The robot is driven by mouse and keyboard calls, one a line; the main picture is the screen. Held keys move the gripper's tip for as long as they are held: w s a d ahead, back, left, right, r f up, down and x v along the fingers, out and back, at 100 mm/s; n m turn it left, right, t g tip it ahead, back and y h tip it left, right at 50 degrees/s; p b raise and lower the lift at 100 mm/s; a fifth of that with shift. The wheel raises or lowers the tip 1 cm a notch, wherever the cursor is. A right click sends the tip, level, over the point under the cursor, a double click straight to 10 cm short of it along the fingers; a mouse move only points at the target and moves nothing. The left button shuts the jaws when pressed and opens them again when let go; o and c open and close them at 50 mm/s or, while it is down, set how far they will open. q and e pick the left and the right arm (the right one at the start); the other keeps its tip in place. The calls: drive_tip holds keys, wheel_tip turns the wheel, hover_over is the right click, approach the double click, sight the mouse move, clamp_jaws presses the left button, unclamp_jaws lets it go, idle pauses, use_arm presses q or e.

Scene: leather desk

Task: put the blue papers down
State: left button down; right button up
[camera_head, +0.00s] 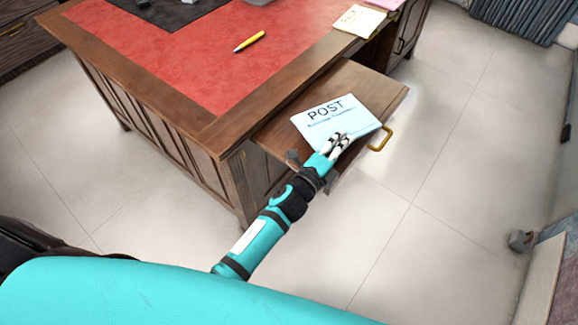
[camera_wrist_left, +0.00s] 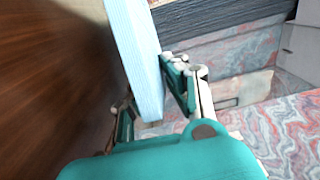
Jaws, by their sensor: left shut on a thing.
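The blue papers (camera_head: 330,112), a pale blue stack with "POST" on its top sheet, are over the wooden pull-out part of the desk (camera_head: 385,85) in the head view. My left gripper (camera_head: 338,146) is shut on their near edge. In the left wrist view the stack (camera_wrist_left: 137,50) shows edge-on between the fingers of my left gripper (camera_wrist_left: 152,105), beside a brown wood surface (camera_wrist_left: 50,80). I cannot tell whether the papers touch the wood. My right gripper is not in view.
The desk has a red leather top (camera_head: 200,50) with a yellow pen (camera_head: 249,41) on it. Yellow papers (camera_head: 358,20) and pink papers (camera_head: 385,3) lie at its far right corner. A brass handle (camera_head: 381,139) sticks out from the pull-out part.

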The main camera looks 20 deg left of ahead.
use_arm(q)
drive_tip(key=s+a+f+b, duration=0.2)
drive_tip(key=s+a+f, duration=0.2)
drive_tip(key=s+a, duration=0.5)
drive_tip(key=s, duration=0.2)
drive_tip(key=shift+s+a+f+b, duration=0.3)
drive_tip(key=shift+s+f+b, duration=0.05)
drive_tip(key=shift+s+b, duration=0.05)
drive_tip(key=shift+f, duration=0.1)
drive_tip(key=c, duration=1.4)
unclamp_jaws()
